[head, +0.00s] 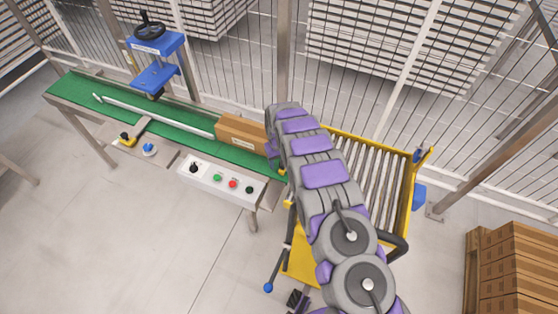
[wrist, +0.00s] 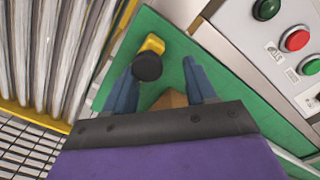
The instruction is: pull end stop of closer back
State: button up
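In the wrist view, a yellow end stop (wrist: 153,43) with a black round knob (wrist: 147,67) sits at the end of the green belt (wrist: 150,22) of the closer. My gripper (wrist: 161,68) is open. Its two blue fingers stand apart, with the knob between them and nearer the left finger. I cannot tell whether a finger touches the knob. A brown cardboard box (wrist: 172,99) shows partly between the fingers. In the head view, the box (head: 240,134) lies on the belt (head: 190,143), and my arm hides the gripper and most of the belt's right end.
A yellow roller cart (head: 411,195) stands right of the belt; its rollers (wrist: 52,50) fill the left of the wrist view. A control panel (head: 220,181) with buttons is on the closer's front. A wire fence (head: 235,75) runs behind. Stacked boxes (head: 515,265) stand lower right.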

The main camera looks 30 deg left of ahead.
jog(key=d, duration=0.1)
jog(key=d+r, duration=0.1)
jog(key=shift+d, duration=0.35)
jog(key=c, duration=0.6)
jog(key=shift+a, duration=0.45)
grip_shut()
jog(key=shift+f, duration=0.1)
jog(key=s+p, duration=0.1)
jog(key=s, duration=0.3)
jog(key=s+p, duration=0.2)
jog(key=s, duration=0.1)
jog(key=s+d+p, duration=0.1)
jog(key=s, duration=0.3)
jog(key=shift+s+p, duration=0.3)
jog(key=shift+s, duration=0.35)
jog(key=shift+d, duration=0.1)
